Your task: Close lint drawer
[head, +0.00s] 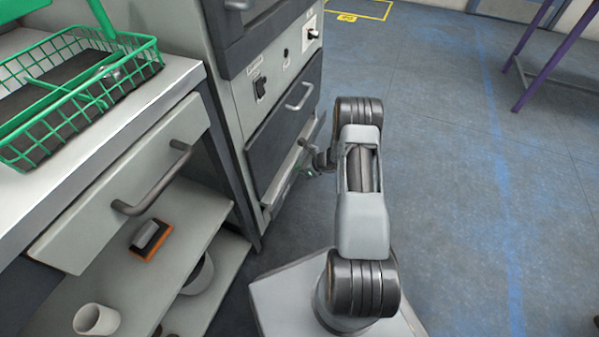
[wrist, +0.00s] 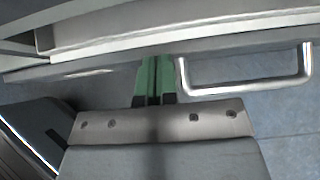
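The lint drawer (head: 278,188) is low on the grey machine, below a dark panel, and looks partly pulled out in the head view. In the wrist view its pale front edge (wrist: 110,56) runs across the top, with a metal bar handle (wrist: 245,90) sticking out at right. My gripper (wrist: 154,80) has green fingers pressed together with nothing between them. They are just left of the handle, close to the drawer front; I cannot tell whether they touch. In the head view my arm partly hides the gripper and drawer.
A grey workbench (head: 165,85) with a green wire basket (head: 75,95) stands at left. Its own drawer handle (head: 150,185) sticks out. The blue floor (head: 470,180) at right is clear.

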